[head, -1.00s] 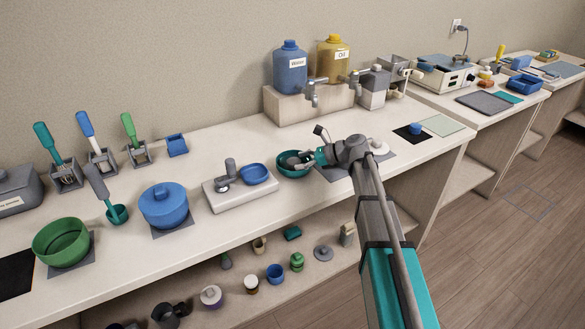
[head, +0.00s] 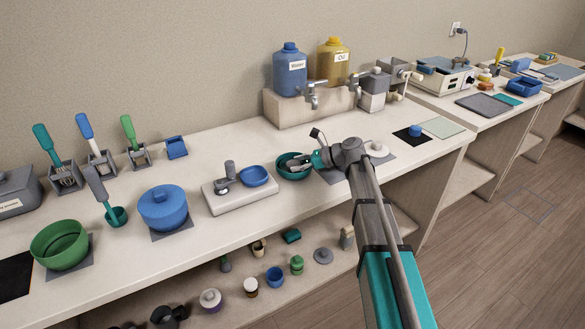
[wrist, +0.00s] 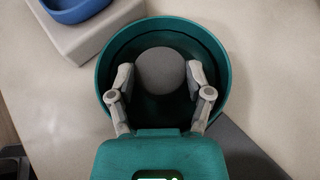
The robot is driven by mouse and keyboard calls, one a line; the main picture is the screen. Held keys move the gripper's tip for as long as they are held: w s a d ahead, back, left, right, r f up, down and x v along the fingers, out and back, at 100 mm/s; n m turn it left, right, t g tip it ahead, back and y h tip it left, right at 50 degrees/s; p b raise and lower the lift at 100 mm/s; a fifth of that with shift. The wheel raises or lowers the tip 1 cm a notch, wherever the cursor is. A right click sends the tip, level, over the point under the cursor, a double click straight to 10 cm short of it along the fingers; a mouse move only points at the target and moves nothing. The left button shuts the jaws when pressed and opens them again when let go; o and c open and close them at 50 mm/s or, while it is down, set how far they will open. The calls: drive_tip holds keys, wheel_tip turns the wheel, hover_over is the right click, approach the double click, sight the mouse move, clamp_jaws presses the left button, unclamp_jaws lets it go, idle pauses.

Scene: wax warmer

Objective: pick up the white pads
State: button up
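A teal bowl (head: 283,173) stands on the counter; the wrist view shows its rim (wrist: 104,68) from above. My gripper (wrist: 160,78) reaches into the bowl with one finger on each side of the round thing. The fingers are spread, with narrow gaps to it. In the head view my gripper (head: 296,163) is over the bowl and hides part of its inside. No thing clearly recognisable as white pads shows.
A white base (head: 240,196) with a blue dish (head: 254,176) stands close to the bowl's left. A grey mat (wrist: 245,150) lies at its right. A white round piece (head: 377,148) is behind my arm. The dispenser stand (head: 290,108) is at the back.

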drive_tip(key=shift+c, duration=0.4)
drive_tip(key=shift+r, duration=0.1)
wheel_tip(320, 180, up, 3)
drive_tip(key=p, duration=0.3)
drive_tip(key=s+d+r+p, duration=0.3)
drive_tip(key=s+r+p, duration=0.6)
drive_tip(key=s, duration=0.4)
drive_tip(key=shift+s+r+p, duration=0.4)
drive_tip(key=shift+p, duration=0.1)
drive_tip(key=shift+w, duration=0.1)
